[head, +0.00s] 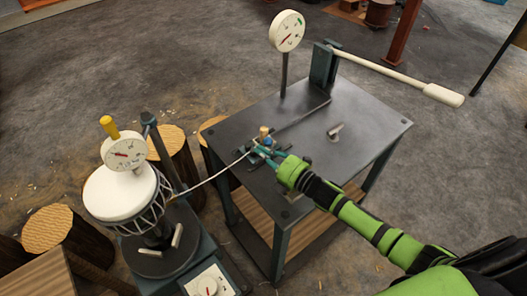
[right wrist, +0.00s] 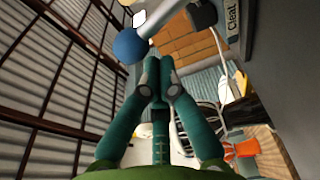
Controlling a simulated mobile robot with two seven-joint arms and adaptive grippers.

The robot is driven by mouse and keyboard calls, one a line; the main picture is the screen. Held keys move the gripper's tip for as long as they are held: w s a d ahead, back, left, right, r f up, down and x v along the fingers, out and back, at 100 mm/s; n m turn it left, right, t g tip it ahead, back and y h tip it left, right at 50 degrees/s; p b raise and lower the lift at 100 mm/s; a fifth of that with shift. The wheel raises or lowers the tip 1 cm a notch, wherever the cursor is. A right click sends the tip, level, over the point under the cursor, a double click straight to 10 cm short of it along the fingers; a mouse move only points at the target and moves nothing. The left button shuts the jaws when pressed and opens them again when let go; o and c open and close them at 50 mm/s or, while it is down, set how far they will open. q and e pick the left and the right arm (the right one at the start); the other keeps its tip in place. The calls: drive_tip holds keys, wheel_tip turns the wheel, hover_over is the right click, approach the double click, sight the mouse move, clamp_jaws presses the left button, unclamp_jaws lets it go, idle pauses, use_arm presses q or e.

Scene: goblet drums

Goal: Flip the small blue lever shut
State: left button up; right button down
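The small blue lever shows in the right wrist view as a blue ball knob (right wrist: 130,46) on a pale rod, just beyond and to the left of my fingertips. My right gripper (right wrist: 158,72) has its teal fingertips together, with nothing seen between them. In the head view my right gripper (head: 270,153) comes in from the lower right, low over the dark table. It is at a small valve fitting with a tan knob (head: 264,131). The fingers hide part of the fitting there. I cannot tell whether they touch the lever. My left gripper is not in view.
The dark metal table (head: 300,115) carries a long pale-handled lever (head: 400,75), a round gauge (head: 287,31) and a small metal piece (head: 335,131). A thin hose (head: 215,177) runs left to a drum (head: 120,190) with its own gauge. The table's right side is mostly clear.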

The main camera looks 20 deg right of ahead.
sight(271, 141)
drive_tip(key=shift+w+d+r+m, duration=0.15)
drive_tip(key=shift+d+r+m, duration=0.25)
drive_tip(key=shift+m, duration=0.4)
drive_tip(key=shift+d, duration=0.15)
drive_tip(key=m, duration=0.1)
drive_tip(key=d+m, duration=0.1)
drive_tip(key=w+d+r+m+b, duration=0.1)
drive_tip(key=m, duration=0.1)
drive_tip(key=shift+d+t+y, duration=0.2)
drive_tip(key=shift+t+y, duration=0.1)
drive_tip(key=shift+t, duration=0.1)
drive_tip(key=shift+w+d+r+b, duration=0.1)
drive_tip(key=shift+w+d+b, duration=0.1)
drive_tip(key=shift+d, duration=0.2)
drive_tip(key=shift+w+d+r+b, duration=0.1)
drive_tip(key=shift+d+b, duration=0.1)
drive_tip(key=shift+d, duration=0.15)
drive_tip(key=shift+d, duration=0.1)
